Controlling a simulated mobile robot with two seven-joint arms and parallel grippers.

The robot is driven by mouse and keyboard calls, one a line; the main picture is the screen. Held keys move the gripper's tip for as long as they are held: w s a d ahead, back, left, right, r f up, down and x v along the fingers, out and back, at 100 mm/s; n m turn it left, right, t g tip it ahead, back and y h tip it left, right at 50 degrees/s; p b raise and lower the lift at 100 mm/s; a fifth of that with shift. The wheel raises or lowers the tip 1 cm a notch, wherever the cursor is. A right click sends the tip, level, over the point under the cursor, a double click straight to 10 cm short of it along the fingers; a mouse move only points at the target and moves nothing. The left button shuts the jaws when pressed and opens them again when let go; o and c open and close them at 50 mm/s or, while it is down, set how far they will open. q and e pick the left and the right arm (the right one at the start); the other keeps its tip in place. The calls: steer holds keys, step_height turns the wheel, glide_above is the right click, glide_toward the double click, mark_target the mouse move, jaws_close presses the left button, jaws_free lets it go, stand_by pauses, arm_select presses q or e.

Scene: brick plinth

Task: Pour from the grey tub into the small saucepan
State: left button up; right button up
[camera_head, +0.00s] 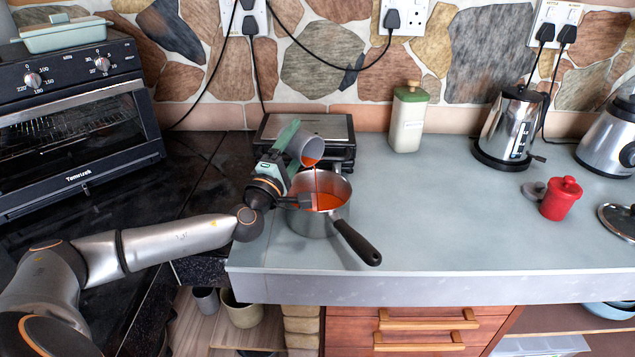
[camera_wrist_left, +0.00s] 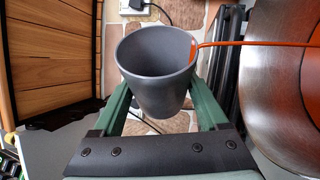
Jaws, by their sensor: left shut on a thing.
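The grey tub (camera_head: 305,149) is tilted over the small saucepan (camera_head: 314,219), and a thin orange-red stream falls from its rim into the pan. The saucepan is steel with a black handle (camera_head: 357,242) pointing front right, and orange-red liquid (camera_head: 325,202) shows inside it. My left gripper (camera_head: 297,146) is shut on the tub and holds it above the pan's back left side. In the left wrist view the tub (camera_wrist_left: 156,75) sits between the green fingers, with the stream leaving its rim to the right. The right gripper is not in view.
A black sandwich press (camera_head: 308,128) stands behind the pan. A cream bottle with a green lid (camera_head: 408,118), a kettle (camera_head: 510,130) and a red pot (camera_head: 561,199) stand to the right. A toaster oven (camera_head: 80,120) is at left.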

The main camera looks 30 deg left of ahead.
mark_target(311, 137)
arm_select(q)
steer(key=shift+s+d+r+m+t+h, duration=0.15)
steer(key=shift+r+m+t+h, duration=0.1)
steer(key=shift+m, duration=0.4)
steer(key=shift+w+d+r+m+t+h, duration=0.1)
steer(key=shift+d+m+t+h, duration=0.1)
steer(key=shift+m, duration=0.4)
steer(key=shift+s+d+r+m+t+h, duration=0.15)
steer(key=shift+r+m+h, duration=0.1)
steer(key=shift+m, duration=0.4)
stand_by(0.4)
steer(key=shift+s+d+r+m+t+h+b, duration=0.2)
steer(key=shift+m+h, duration=0.25)
steer(key=shift+m, duration=0.35)
steer(key=shift+w+d+r+m+t+h+b, duration=0.15)
steer(key=shift+d+m+h+b, duration=0.2)
steer(key=shift+m, duration=0.45)
steer(key=shift+s+d+r+m+t+h+b, duration=0.15)
steer(key=shift+m+h, duration=0.35)
steer(key=shift+m, duration=0.3)
steer(key=shift+s+d+r+m+h+p, duration=0.15)
steer(key=shift+d+r+m+h, duration=0.15)
steer(key=shift+r+m+h, duration=0.4)
steer(key=shift+w+d+r+m+h+p, duration=0.15)
steer(key=shift+d+r+m+h, duration=0.2)
steer(key=shift+m, duration=0.7)
steer(key=shift+s+d+r+m+h+p, duration=0.1)
steer(key=shift+d+r+m+h+p, duration=0.1)
steer(key=shift+r+m+h, duration=0.55)
stand_by(0.4)
